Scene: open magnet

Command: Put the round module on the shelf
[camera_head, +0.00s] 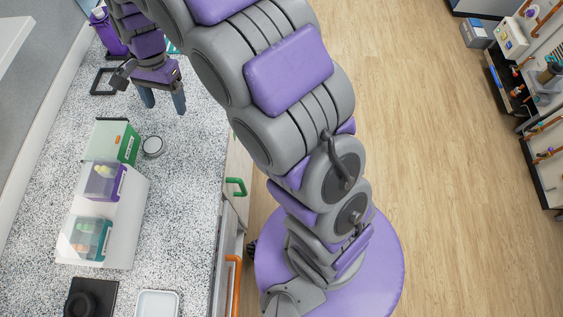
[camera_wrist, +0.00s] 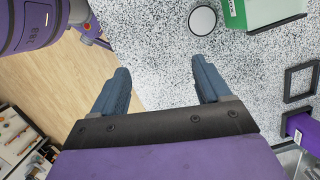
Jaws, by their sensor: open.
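The round module, a small pale disc with a dark rim (camera_head: 152,146), lies flat on the speckled counter, right of the green bin. It also shows at the top of the wrist view (camera_wrist: 203,20), beyond my right-hand finger. My gripper (camera_head: 165,106) is above the counter on the far side of the disc, apart from it. In the wrist view the two blue-grey fingers of my gripper (camera_wrist: 160,66) are spread with nothing between them. A white riser (camera_head: 137,205) with clear-fronted bins stands on the counter. I cannot tell whether this or the white ledge (camera_head: 12,35) at upper left is the shelf.
A green bin (camera_head: 112,139) stands beside the disc. A black square frame (camera_head: 98,82) and a purple container (camera_head: 108,33) are farther back. A black item (camera_head: 90,297) and a white tray (camera_head: 157,303) lie in front. The counter right of the riser is clear.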

